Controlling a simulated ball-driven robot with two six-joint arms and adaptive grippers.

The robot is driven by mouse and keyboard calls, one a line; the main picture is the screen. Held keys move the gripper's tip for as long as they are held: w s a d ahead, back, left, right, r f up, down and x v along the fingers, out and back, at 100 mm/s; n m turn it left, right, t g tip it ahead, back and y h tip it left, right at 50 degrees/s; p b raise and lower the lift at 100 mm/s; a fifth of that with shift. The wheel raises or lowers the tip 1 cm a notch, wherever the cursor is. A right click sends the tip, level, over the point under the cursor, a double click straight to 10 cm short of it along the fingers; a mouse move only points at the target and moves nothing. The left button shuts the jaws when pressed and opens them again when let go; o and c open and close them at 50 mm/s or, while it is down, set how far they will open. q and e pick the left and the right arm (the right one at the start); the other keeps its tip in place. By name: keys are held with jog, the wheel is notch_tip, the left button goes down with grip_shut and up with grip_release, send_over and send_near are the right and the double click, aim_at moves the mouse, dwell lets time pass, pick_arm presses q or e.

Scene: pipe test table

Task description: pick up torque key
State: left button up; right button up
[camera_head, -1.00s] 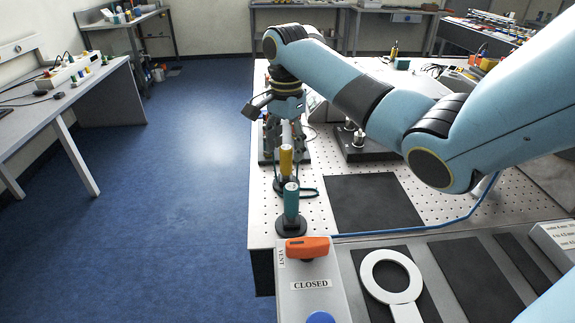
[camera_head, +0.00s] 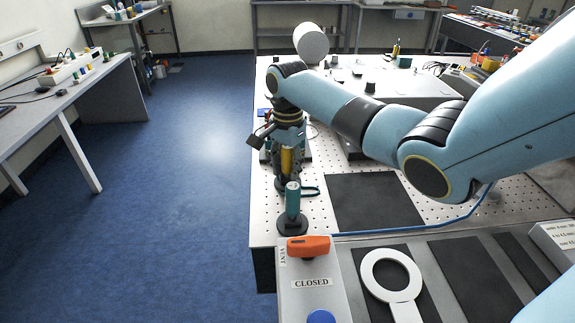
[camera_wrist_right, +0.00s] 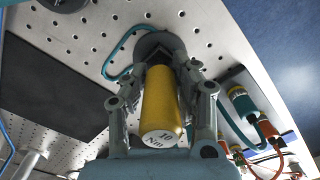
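The torque key with a yellow handle (camera_head: 287,161) stands upright on a round dark base. In the right wrist view the handle (camera_wrist_right: 162,105) points toward the camera, its pale end marked "10 Nm". My right gripper (camera_head: 287,152) is down over it. The wrist view shows the fingers of my right gripper (camera_wrist_right: 162,70) on both sides of the handle, apart, with narrow gaps; contact at the tips is not clear. A second key with a teal handle (camera_head: 293,200) stands nearer on its own round base (camera_head: 291,225). My left gripper is not in view.
A valve box with an orange handle (camera_head: 308,246) and "CLOSED" label stands in front. A teal cable (camera_wrist_right: 118,62) lies beside the yellow key. Teal and orange connectors (camera_wrist_right: 243,103) are close to the right finger. A dark mat (camera_head: 375,200) lies flat on the perforated table.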

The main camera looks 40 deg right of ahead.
aim_at(288, 151)
grip_shut()
jog(key=shift+r, duration=0.1)
jog(key=shift+r, duration=0.25)
notch_tip(288, 151, up, 4)
jog(key=shift+d+f, duration=0.15)
jog(key=s+d+r+b, duration=0.1)
jog(key=s+d+r, duration=0.1)
jog(key=d, duration=0.3)
jog(key=s+d+r+b, duration=0.1)
jog(key=s+d+r, duration=0.1)
jog(key=d+r, duration=0.2)
jog(key=shift+s+d+r, duration=0.35)
jog(key=shift+s+d, duration=0.05)
jog(key=shift+d, duration=0.35)
jog(key=shift+a, duration=0.1)
